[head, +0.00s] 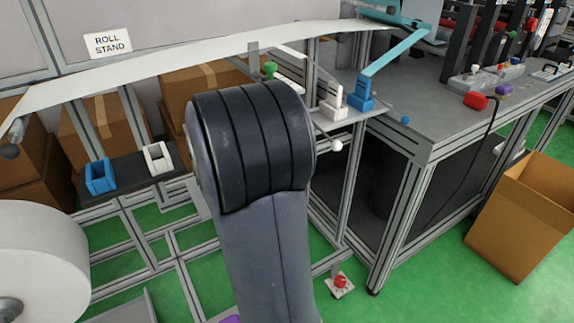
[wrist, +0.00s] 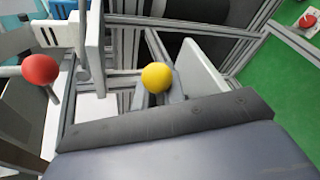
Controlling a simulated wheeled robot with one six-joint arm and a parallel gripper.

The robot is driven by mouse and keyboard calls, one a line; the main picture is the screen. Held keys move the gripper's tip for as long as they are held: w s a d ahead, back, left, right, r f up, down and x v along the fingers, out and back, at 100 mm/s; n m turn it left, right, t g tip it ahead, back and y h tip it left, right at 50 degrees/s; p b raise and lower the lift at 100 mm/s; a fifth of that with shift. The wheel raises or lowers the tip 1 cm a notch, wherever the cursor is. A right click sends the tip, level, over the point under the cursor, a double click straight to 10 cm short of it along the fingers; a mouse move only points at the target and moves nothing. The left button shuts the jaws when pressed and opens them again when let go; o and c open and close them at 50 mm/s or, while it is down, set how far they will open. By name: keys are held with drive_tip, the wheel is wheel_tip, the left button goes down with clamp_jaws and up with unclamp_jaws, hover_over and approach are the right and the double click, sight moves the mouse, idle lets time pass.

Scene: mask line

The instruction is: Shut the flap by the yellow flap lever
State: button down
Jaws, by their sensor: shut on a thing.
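The yellow flap lever shows in the wrist view as a round yellow knob (wrist: 156,75) near the middle. My gripper (wrist: 158,95) is shut on it, with short grey fingers close around the knob's lower part. In the head view my own arm covers the middle, so the yellow knob and my gripper are hidden there. I cannot make out the flap for certain in either view, nor how far it stands open.
A red ball knob (wrist: 40,68) stands left of my gripper. In the head view a white web (head: 180,62) spans the frame, with a white roll (head: 40,262) at lower left. A cardboard box (head: 525,215) stands right; green floor lies between.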

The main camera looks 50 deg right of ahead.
drive_tip(key=shift+s+f, duration=0.35)
drive_tip(key=shift+s, duration=0.15)
drive_tip(key=c, duration=1.5)
unclamp_jaws()
drive_tip(key=shift+d, duration=0.1)
drive_tip(key=shift+c, duration=0.2)
drive_tip(key=shift+o, duration=0.8)
drive_tip(key=shift+s+r, duration=0.15)
drive_tip(key=shift+s, duration=0.05)
drive_tip(key=shift+w, duration=0.1)
drive_tip(key=shift+w+a+r, duration=0.1)
drive_tip(key=shift+w+a, duration=0.05)
drive_tip(key=shift+a, duration=0.1)
drive_tip(key=p+v, duration=0.1)
drive_tip(key=v, duration=0.9)
drive_tip(key=shift+a, duration=0.15)
